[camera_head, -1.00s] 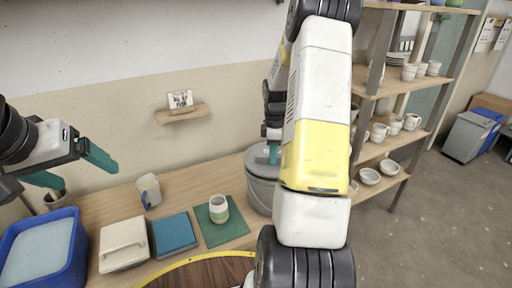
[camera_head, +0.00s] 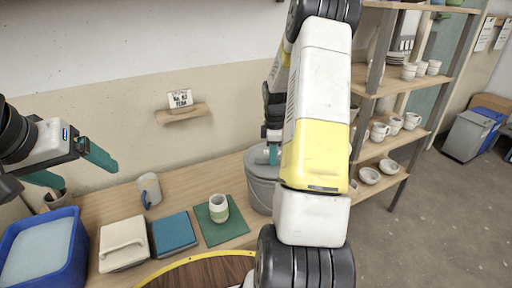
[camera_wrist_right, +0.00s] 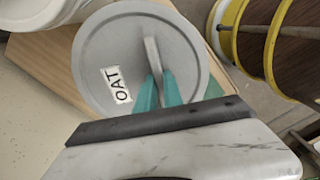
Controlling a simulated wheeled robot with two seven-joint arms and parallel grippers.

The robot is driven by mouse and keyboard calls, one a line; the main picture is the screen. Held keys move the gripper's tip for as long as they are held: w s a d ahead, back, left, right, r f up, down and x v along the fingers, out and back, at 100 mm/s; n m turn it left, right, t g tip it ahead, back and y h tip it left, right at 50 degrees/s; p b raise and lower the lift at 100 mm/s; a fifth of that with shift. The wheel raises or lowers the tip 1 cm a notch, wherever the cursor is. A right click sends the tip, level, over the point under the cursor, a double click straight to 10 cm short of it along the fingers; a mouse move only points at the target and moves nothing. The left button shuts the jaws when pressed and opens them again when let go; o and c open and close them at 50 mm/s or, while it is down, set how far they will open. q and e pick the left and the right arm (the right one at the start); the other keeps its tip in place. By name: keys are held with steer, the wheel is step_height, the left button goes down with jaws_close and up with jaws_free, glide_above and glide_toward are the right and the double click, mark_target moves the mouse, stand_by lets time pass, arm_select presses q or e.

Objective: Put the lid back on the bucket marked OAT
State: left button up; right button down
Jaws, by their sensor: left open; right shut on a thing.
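A round grey lid (camera_wrist_right: 110,50) with a white OAT label (camera_wrist_right: 117,84) fills the upper middle of the right wrist view. My right gripper (camera_wrist_right: 158,78) has its teal fingers shut on the lid's bar handle (camera_wrist_right: 152,52). In the head view the grey bucket (camera_head: 262,190) stands on the wooden table, partly hidden by my right arm. The right gripper (camera_head: 273,154) is at the bucket's top. The lid appears over the bucket, but whether it is fully seated cannot be told. My left gripper (camera_head: 88,176) is open and empty at the left, above the table.
A white-green cup (camera_head: 218,208) on a green mat (camera_head: 222,234), a blue box (camera_head: 175,236), a cream lidded box (camera_head: 123,245), a mug (camera_head: 149,190) and a blue tub (camera_head: 70,255) stand left of the bucket. A shelf rack (camera_head: 398,87) with crockery stands at the right.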

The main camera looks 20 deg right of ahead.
steer(key=shift+f, duration=0.45)
stand_by(1.1)
steer(key=c, duration=0.9)
jaws_free()
steer(key=shift+r, duration=0.1)
steer(key=shift+r, duration=3.4)
jaws_close()
